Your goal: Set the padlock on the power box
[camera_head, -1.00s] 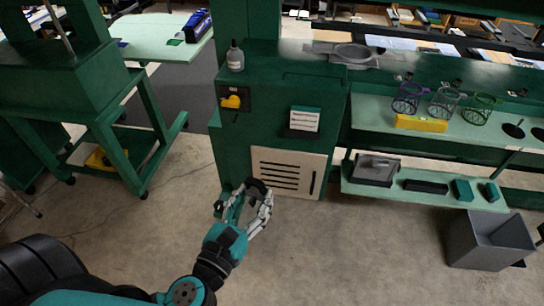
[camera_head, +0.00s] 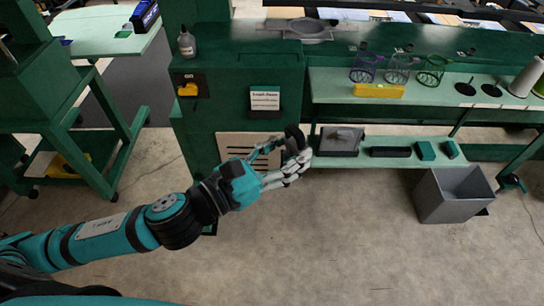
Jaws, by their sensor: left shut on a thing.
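The power box (camera_head: 189,80), a black plate with a yellow rotary switch (camera_head: 188,90), is on the upper left of the green cabinet's front. My left gripper (camera_head: 288,158) is right of it and lower, in front of the cabinet's lower right edge. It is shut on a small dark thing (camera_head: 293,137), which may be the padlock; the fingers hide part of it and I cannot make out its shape. The gripper is apart from the power box in the picture. My right gripper is not in view.
A white sign (camera_head: 265,99) and a slotted vent panel (camera_head: 235,143) are on the cabinet (camera_head: 222,122). A bottle (camera_head: 187,43) stands on top. Shelves (camera_head: 470,149) and a grey bin (camera_head: 452,197) are to the right. A green wheeled stand is at left. The floor in front is clear.

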